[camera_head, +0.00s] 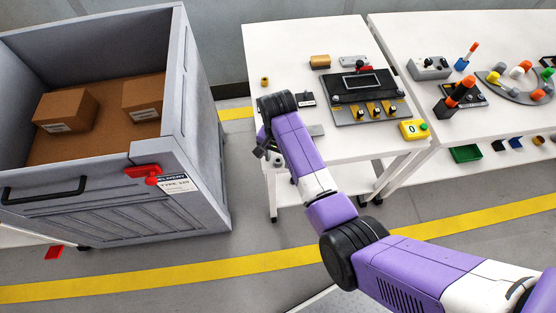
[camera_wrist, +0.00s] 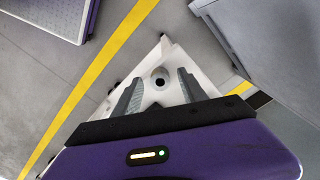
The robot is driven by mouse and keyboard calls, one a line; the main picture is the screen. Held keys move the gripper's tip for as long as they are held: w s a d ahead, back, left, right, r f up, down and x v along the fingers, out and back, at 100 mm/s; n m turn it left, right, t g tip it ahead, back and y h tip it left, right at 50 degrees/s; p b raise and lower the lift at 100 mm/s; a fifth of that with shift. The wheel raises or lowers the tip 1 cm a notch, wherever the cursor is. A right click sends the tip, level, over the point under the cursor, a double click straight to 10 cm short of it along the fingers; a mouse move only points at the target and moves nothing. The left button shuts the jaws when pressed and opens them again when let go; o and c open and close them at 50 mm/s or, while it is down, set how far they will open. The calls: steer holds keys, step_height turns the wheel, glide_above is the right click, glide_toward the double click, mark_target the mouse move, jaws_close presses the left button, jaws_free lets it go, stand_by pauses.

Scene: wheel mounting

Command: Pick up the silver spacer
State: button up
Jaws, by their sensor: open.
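The silver spacer (camera_wrist: 160,81) shows in the wrist view as a small light ring with a dark hole, seen from above. It rests on a white surface. My gripper (camera_wrist: 160,76) is open, with one grey finger on each side of the spacer in the picture and visible gaps between. I cannot tell the height of the fingers over it. In the head view my gripper (camera_head: 267,148) points down at the left edge of the white table.
A grey crate (camera_head: 187,105) with cardboard boxes (camera_head: 66,110) stands at the left. The white table (camera_head: 275,45) bears a black control panel (camera_head: 362,97) and a yellow box (camera_head: 413,130). A second table (camera_head: 405,30) with coloured parts stands at the right. Yellow lines cross the floor.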

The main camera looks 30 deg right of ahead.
steer(key=shift+f, duration=0.2)
jaws_close()
steer(key=shift+r, duration=0.15)
step_height(320, 180, up, 20)
steer(key=p, duration=0.3)
steer(key=shift+w, duration=0.25)
steer(key=shift+s, duration=0.2)
stand_by(0.4)
